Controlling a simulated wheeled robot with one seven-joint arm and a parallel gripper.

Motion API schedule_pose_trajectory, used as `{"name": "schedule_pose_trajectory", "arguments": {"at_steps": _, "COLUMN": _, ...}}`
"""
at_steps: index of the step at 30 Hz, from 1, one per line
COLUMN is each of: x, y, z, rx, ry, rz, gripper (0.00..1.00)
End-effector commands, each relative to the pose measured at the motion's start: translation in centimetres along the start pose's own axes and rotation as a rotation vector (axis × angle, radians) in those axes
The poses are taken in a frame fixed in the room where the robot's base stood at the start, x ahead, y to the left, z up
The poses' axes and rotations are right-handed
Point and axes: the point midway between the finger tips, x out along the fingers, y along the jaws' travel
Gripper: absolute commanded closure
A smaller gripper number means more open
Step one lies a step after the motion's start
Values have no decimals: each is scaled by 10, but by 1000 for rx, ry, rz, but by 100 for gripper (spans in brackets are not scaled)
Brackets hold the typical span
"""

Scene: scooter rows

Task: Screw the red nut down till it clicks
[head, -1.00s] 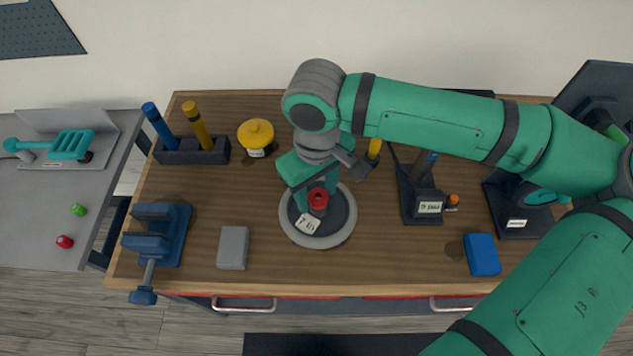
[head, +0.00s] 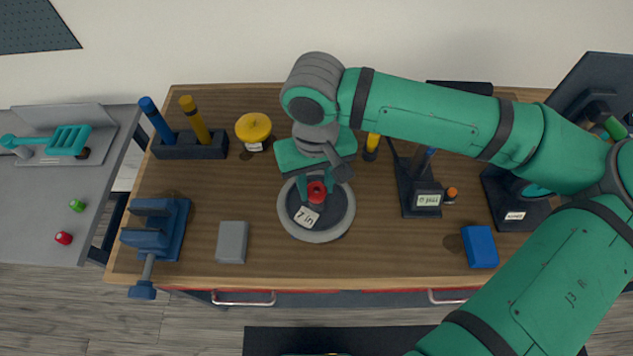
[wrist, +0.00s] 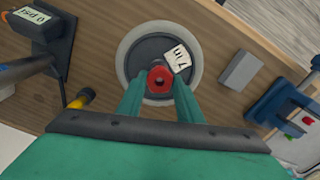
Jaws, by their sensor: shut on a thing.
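The red nut (head: 317,191) is over the middle of a round dark disc with a grey rim (head: 316,237) on the wooden bench. It also shows in the wrist view (wrist: 160,78). A white tag reading "7 in" (head: 307,217) lies on the disc beside the nut. My gripper (head: 317,188) reaches down over the disc, and its green fingers (wrist: 160,92) are shut on the red nut, one on each side. The thread under the nut is hidden, so I cannot tell how far down it sits.
A blue vise (head: 155,235) and a grey block (head: 232,242) stand to the left. A black holder (head: 190,147) with two sticks and a yellow-topped object (head: 253,128) are behind. A gauge stand (head: 423,200) and a blue block (head: 480,247) are to the right.

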Motion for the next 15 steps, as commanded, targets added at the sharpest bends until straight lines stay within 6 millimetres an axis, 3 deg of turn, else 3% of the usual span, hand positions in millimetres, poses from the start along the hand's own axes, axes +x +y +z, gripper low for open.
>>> {"name": "schedule_pose_trajectory", "arguments": {"at_steps": 1, "x": 1, "y": -8, "z": 3, "rx": 38, "ry": -5, "rz": -18, "gripper": 89}}
{"name": "schedule_pose_trajectory", "arguments": {"at_steps": 15, "x": 0, "y": -8, "z": 2, "rx": 567, "ry": -7, "rz": -17, "gripper": 89}}
